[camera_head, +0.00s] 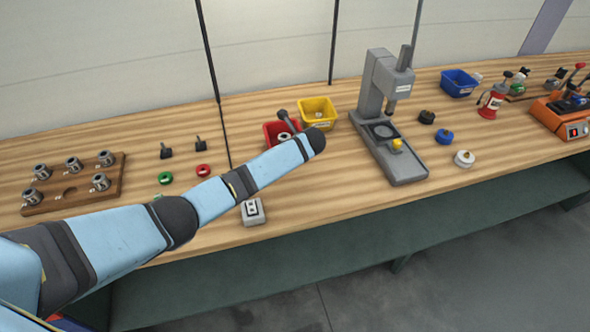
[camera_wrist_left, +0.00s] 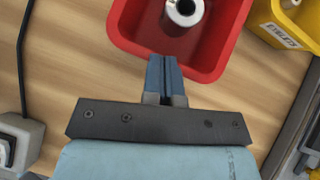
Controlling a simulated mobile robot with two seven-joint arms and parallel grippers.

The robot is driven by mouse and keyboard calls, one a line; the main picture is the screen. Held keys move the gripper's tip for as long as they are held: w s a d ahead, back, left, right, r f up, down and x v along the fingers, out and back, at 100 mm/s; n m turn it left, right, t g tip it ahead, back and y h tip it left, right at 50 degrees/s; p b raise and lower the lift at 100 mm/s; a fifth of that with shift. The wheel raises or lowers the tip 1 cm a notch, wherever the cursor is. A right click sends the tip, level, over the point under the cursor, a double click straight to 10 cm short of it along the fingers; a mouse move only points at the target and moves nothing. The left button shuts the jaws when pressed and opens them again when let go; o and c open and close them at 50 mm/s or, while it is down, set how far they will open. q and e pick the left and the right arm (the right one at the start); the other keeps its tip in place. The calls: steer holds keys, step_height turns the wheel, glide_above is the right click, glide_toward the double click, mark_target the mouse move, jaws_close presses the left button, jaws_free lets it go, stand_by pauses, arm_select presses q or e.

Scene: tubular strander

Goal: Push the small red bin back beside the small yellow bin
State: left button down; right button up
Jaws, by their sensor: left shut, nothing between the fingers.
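The small red bin (camera_head: 269,130) stands left of the small yellow bin (camera_head: 318,113) and nearer the bench's front edge; my left arm partly covers it. In the left wrist view the red bin (camera_wrist_left: 222,58) fills the top middle and holds a metal sleeve (camera_wrist_left: 183,11). The yellow bin (camera_wrist_left: 287,27) is at the upper right, apart from it. My left gripper (camera_wrist_left: 162,62) is shut and empty, its fingertips at the red bin's near wall; contact is unclear. My arm hides these fingers in the head view. My right gripper is out of view.
A grey press (camera_head: 388,115) stands right of the yellow bin. A small grey switch box (camera_head: 253,212) sits near the front edge. Red and green rings and a wooden rack (camera_head: 75,190) lie to the left. A blue bin (camera_head: 459,83) stands farther right.

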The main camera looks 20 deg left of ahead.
mark_target(279, 137)
arm_select(q)
steer(key=w+a, duration=0.2)
steer(key=w+a+b, duration=0.1)
steer(key=w+a, duration=0.1)
steer(key=w+a+b, duration=0.1)
steer(key=a, duration=0.1)
steer(key=shift+w+a+f, duration=0.1)
steer(key=shift+w+f, duration=0.15)
steer(key=shift+w, duration=0.15)
steer(key=shift+a+r, duration=0.2)
steer(key=shift+f, duration=0.1)
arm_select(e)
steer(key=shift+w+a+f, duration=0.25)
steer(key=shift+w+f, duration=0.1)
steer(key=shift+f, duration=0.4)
